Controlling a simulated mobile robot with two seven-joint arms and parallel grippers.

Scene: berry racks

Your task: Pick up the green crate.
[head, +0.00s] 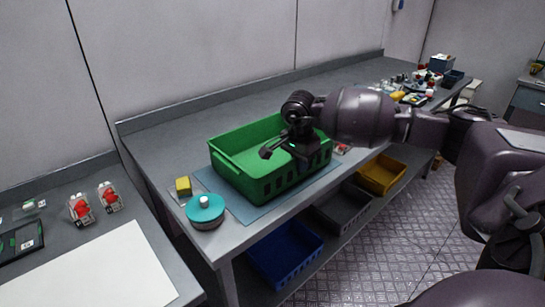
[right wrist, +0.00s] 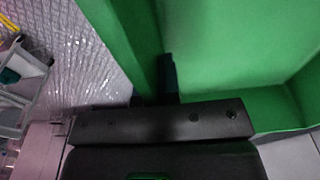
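The green crate (head: 228,165) stands on a blue mat on the grey workbench, near its front edge. It looks level and empty. My right gripper (head: 300,163) reaches in from the right and is at the crate's right side wall. In the right wrist view, the crate's wall (right wrist: 135,35) runs in between the fingers; one dark finger (right wrist: 168,78) lies against its inner face and the other is mostly hidden behind the wall. The fingers are close together on the wall. My left gripper is not in view.
A teal-lidded round container (head: 205,207) and a yellow block (head: 183,186) stand left of the crate. Blue (head: 287,256), grey (head: 342,209) and yellow bins (head: 381,175) are on the shelf below. Small items crowd the bench's far right end.

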